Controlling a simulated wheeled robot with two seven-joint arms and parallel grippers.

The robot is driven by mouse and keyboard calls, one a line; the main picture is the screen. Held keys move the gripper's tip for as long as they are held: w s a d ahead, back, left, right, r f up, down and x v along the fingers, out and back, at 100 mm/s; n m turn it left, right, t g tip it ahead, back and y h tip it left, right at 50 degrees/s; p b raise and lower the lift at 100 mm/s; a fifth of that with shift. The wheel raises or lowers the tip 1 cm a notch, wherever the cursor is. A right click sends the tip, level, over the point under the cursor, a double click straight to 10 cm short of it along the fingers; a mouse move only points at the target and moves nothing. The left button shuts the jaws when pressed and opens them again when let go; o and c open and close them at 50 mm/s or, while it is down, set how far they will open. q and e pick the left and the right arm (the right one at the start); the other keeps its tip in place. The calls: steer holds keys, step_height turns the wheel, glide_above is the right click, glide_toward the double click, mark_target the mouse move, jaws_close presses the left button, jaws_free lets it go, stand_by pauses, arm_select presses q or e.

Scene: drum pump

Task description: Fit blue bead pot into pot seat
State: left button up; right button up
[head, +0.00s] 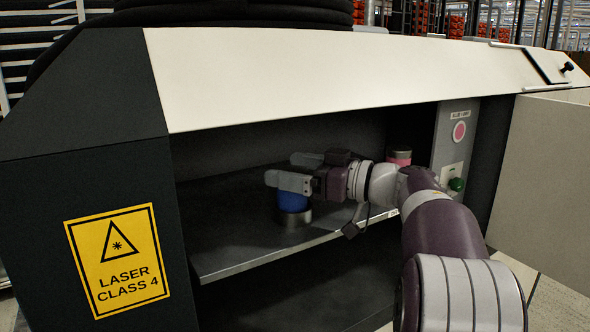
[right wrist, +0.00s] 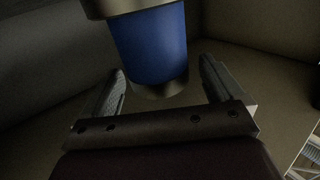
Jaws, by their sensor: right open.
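The blue bead pot (head: 293,202) stands upright on the shelf inside the cabinet, with a grey metal ring or base (head: 294,221) at its lower end. I cannot tell whether that metal is part of the pot or the pot seat. My right gripper (head: 282,168) reaches in from the right at the height of the pot's top, fingers pointing left. In the right wrist view the blue pot (right wrist: 150,45) shows between and beyond the open fingers (right wrist: 162,72), with silvery metal at both ends. A gap shows beside each finger. My left gripper is not in view.
A pink-topped pot (head: 400,157) stands behind my right arm. A side panel holds a pink button (head: 460,131) and a green knob (head: 456,184). The cream cabinet hood (head: 330,80) overhangs the opening. The shelf (head: 225,258) is bare at the left front. An open door (head: 545,180) is at right.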

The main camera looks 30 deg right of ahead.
steer(key=b+v, duration=0.4)
steer(key=v, duration=0.8)
steer(key=shift+s+d, duration=0.15)
steer(key=shift+s, duration=0.1)
